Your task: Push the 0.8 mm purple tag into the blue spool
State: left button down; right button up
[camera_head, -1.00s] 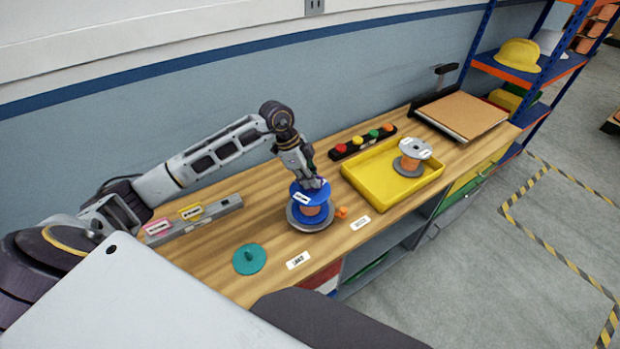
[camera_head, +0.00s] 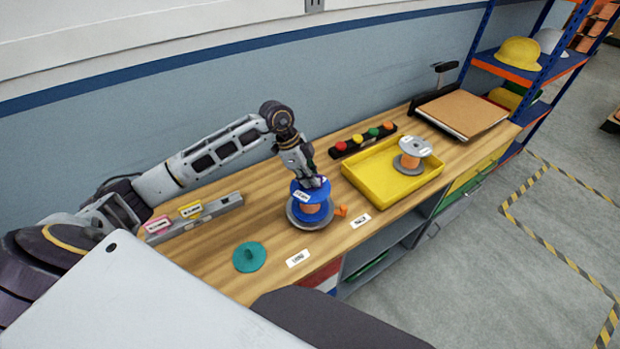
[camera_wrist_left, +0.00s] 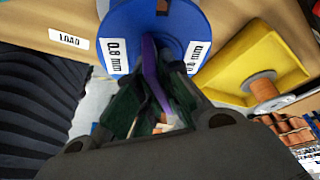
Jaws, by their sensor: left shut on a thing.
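The blue spool (camera_head: 315,194) stands upright on a grey round base on the wooden bench, with copper wire around its middle. Its blue top also shows in the left wrist view (camera_wrist_left: 120,25), with white labels reading 0.8 mm. My left gripper (camera_head: 312,184) is right over the spool's top. It is shut on the purple tag (camera_wrist_left: 151,68), which stands between its fingers in the left wrist view, its far end at the spool's centre. How deep the tag sits in the spool is hidden. My right gripper is not in view.
A yellow tray (camera_head: 375,190) with a grey-flanged spool (camera_head: 413,150) stands to the right. A grey rack (camera_head: 215,208) with pink and yellow tags is at left. A teal disc (camera_head: 249,257) and small orange piece (camera_head: 341,211) lie near the front. A row of coloured buttons (camera_head: 362,140) is behind.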

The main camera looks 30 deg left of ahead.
pick_arm(q)
jog(key=c, duration=1.5)
grip_release()
jog(key=shift+s+f, duration=0.15)
jog(key=shift+f, duration=0.2)
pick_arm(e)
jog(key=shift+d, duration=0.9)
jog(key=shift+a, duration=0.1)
pick_arm(q)
jog(key=shift+r, duration=0.1)
jog(key=shift+a+r, duration=0.3)
jog(key=shift+r, duration=0.35)
jog(key=w+v, duration=0.1)
jog(key=v, duration=0.9)
jog(key=shift+s+r, duration=0.3)
jog(key=shift+s, duration=0.15)
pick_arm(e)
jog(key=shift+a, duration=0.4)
pick_arm(q)
jog(key=shift+s+d, duration=0.1)
jog(key=shift+d, duration=0.05)
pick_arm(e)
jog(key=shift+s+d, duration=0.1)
